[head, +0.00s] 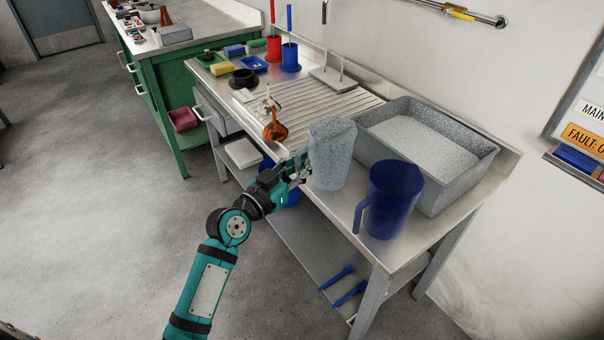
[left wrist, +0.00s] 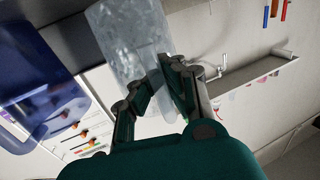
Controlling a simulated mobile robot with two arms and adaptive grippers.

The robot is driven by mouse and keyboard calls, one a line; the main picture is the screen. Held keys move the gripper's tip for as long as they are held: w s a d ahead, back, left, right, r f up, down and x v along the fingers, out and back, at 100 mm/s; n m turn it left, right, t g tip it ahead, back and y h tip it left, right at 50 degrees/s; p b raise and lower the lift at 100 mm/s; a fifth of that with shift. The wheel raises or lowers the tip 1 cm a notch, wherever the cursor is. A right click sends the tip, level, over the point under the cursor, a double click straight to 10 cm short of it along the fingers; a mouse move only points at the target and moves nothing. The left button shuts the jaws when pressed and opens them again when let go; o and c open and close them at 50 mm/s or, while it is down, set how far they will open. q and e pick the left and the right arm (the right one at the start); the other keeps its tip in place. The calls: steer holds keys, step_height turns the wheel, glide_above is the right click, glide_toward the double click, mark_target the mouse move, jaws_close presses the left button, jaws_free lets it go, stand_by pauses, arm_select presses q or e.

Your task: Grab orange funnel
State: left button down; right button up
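The orange funnel (head: 275,130) lies near the front edge of the ribbed draining surface, at the left of the sink bench. My left gripper (head: 303,168) is right of and nearer than the funnel, close against the left side of a clear speckled jug (head: 331,155). In the left wrist view the jug (left wrist: 130,45) stands just beyond and partly between the fingers of my left gripper (left wrist: 165,78). The fingertips are near each other. I cannot tell whether they grip the jug or its handle. The funnel is not clear in that view. My right gripper is not in view.
A blue jug (head: 391,200) stands at the bench's front right, beside a grey speckled basin (head: 462,165). Red (head: 273,48) and blue (head: 290,56) brush holders and a peg stand (head: 334,79) are at the back. Blue tools lie on the lower shelf (head: 318,262). The floor at left is clear.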

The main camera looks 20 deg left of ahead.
arm_select(q)
step_height(320, 180, down, 2)
steer(key=shift+f+b, duration=0.15)
steer(key=shift+b, duration=0.15)
steer(key=c, duration=1.5)
jaws_free()
